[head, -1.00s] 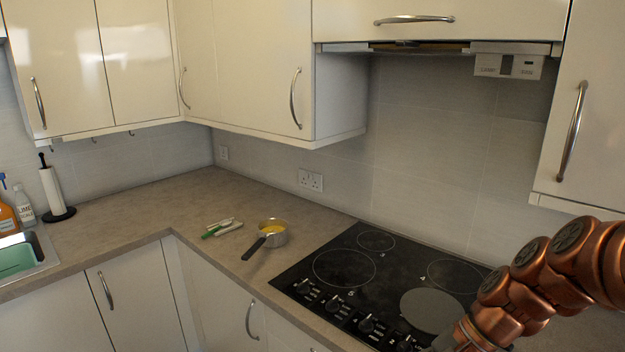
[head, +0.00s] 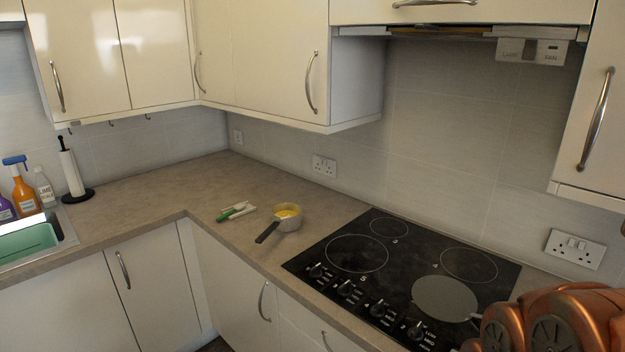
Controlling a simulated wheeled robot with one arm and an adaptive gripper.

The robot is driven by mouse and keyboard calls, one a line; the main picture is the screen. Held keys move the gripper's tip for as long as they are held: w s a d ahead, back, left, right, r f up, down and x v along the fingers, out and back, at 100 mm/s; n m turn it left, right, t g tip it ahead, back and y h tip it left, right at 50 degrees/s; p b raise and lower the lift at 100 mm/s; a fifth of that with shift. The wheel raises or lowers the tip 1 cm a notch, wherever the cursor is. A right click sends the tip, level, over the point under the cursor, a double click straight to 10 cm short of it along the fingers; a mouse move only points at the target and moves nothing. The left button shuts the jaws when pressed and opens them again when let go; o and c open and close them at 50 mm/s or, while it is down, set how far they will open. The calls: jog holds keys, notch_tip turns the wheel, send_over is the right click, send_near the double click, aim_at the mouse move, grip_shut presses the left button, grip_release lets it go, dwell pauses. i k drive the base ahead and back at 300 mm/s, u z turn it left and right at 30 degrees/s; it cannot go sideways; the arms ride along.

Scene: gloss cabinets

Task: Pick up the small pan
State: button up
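The small pan (head: 288,222) stands upright on the worktop, just left of the hob. It is metal with something yellow inside. Its dark handle (head: 267,232) points toward the front left, toward the worktop's front edge. My copper-coloured arm shows at the bottom right corner, well away from the pan. My gripper is not in view.
The black hob (head: 390,262) lies right of the pan, with knobs along its front left edge. Green and white items (head: 236,210) lie just left of the pan. A paper towel holder (head: 71,172), bottles and a sink (head: 66,236) are at far left. Wall cabinets (head: 265,60) hang above.

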aim_at(277, 227)
jog(key=u, duration=2.45)
jog(key=i, duration=2.3)
jog(key=z, duration=1.95)
